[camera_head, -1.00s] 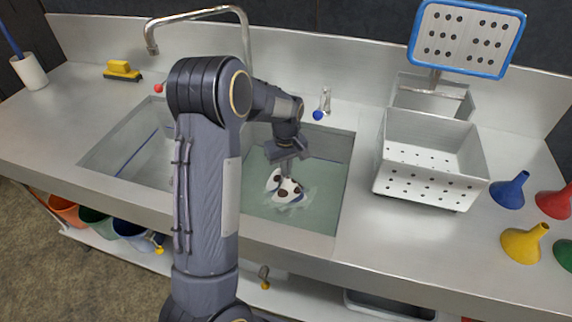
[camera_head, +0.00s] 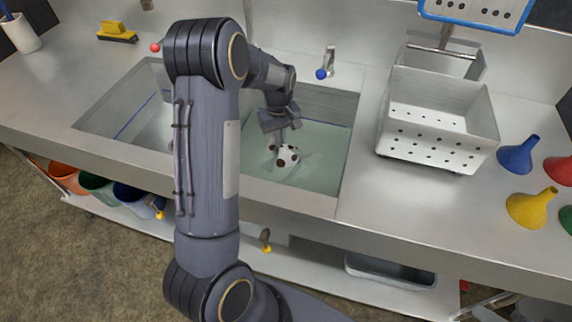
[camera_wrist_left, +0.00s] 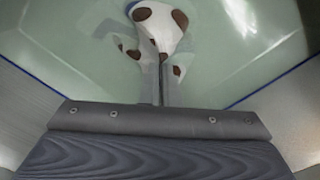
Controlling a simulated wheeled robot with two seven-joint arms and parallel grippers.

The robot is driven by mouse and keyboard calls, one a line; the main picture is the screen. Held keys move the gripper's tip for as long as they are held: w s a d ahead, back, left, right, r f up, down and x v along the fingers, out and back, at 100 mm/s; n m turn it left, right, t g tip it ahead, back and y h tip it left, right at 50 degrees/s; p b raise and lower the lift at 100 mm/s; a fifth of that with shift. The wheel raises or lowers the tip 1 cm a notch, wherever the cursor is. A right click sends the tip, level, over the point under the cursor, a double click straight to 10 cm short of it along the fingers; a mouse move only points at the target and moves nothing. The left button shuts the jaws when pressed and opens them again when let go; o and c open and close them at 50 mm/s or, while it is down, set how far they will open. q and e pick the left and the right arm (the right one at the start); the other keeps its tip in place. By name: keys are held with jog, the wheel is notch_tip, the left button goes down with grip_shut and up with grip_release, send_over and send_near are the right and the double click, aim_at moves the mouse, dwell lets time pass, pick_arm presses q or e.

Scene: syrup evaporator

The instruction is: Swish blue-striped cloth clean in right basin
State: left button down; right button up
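The cloth (camera_head: 288,155) is white with dark brown spots and lies bunched and partly under the water in the right basin (camera_head: 345,165). My left gripper (camera_head: 282,137) points down into this basin. In the left wrist view its fingers (camera_wrist_left: 161,80) are close together with the cloth (camera_wrist_left: 160,27) bunched at their tips and spreading to both sides. Part of the cloth is blurred by the greenish water. My right gripper is not in view.
The left basin (camera_head: 95,118) is partly behind my left arm. A perforated white box (camera_head: 440,145) stands right of the right basin, with coloured funnels (camera_head: 530,208) further right. A blue-knobbed tap (camera_head: 328,65) is behind the basin. A yellow brush (camera_head: 117,32) lies at the back left.

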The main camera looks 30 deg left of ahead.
pick_arm(q)
jog(key=s+a+f, duration=0.1)
jog(key=a, duration=0.3)
jog(key=w+d+p, duration=0.2)
jog(key=w+d, duration=0.1)
jog(key=d, duration=0.9)
jog(key=shift+w+d, duration=0.3)
jog(key=shift+d, duration=0.1)
dwell(2.8)
jog(key=s+a+r+p, duration=0.1)
jog(key=a+r+p, duration=0.2)
jog(key=r+p, duration=0.6)
jog(key=s+a+r+p, duration=0.1)
jog(key=a+r+p, duration=0.2)
jog(key=r+p, duration=0.6)
notch_tip(320, 180, up, 17)
jog(key=shift+a+r, duration=0.1)
jog(key=shift+a, duration=0.2)
dwell(0.4)
